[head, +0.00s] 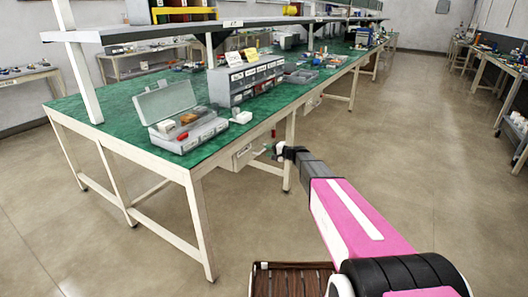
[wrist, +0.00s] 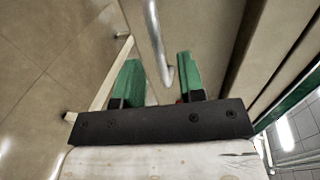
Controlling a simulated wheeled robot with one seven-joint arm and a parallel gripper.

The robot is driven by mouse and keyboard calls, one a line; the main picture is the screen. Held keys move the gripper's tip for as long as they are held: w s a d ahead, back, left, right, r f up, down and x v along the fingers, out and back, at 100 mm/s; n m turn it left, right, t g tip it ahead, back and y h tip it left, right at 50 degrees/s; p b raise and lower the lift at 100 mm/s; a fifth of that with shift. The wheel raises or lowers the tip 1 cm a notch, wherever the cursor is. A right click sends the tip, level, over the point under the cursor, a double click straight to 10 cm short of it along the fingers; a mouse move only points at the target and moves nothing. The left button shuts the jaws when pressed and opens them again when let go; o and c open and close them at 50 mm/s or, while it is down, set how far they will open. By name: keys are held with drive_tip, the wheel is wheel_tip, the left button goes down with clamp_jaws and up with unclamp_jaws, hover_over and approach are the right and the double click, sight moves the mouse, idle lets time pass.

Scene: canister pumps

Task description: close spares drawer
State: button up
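A pale drawer (head: 243,156) hangs under the near bench's top, on the side facing my arm. Which drawer is the spares drawer I cannot read, and how far it stands out is hard to tell. My gripper (head: 270,150) is beside this drawer, low at the bench side. In the wrist view my gripper (wrist: 157,75) has its two green fingers apart. A grey metal handle bar (wrist: 154,35) runs down to between the fingers, nearer the right one. Contact with the fingers cannot be made out.
The green-topped bench (head: 95,135) carries an open grey case (head: 165,103) and a small-drawer cabinet (head: 252,80). Another drawer (head: 312,103) hangs farther along. Bench legs (head: 290,150) stand near my gripper. The floor (head: 420,150) to the right is clear.

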drive_tip(key=v, duration=0.6)
drive_tip(key=shift+d, duration=0.25)
drive_tip(key=shift+s, duration=0.1)
drive_tip(key=s+d+f+n+g+h, duration=0.1)
drive_tip(key=s+f+n+g+h, duration=0.15)
drive_tip(key=s, duration=0.75)
drive_tip(key=s+d+f+n+g+h, duration=0.1)
drive_tip(key=s+d+f+g+h, duration=0.15)
drive_tip(key=s, duration=0.65)
drive_tip(key=s+d+n+g+h, duration=0.1)
drive_tip(key=s+d+h, duration=0.3)
drive_tip(key=s, duration=0.4)
drive_tip(key=s+d+f+n+g+h, duration=0.1)
drive_tip(key=s+d+h, duration=0.3)
drive_tip(key=s, duration=0.5)
drive_tip(key=shift+d+g+h, duration=0.3)
drive_tip(key=shift+d+g, duration=0.2)
drive_tip(key=shift+d, duration=0.3)
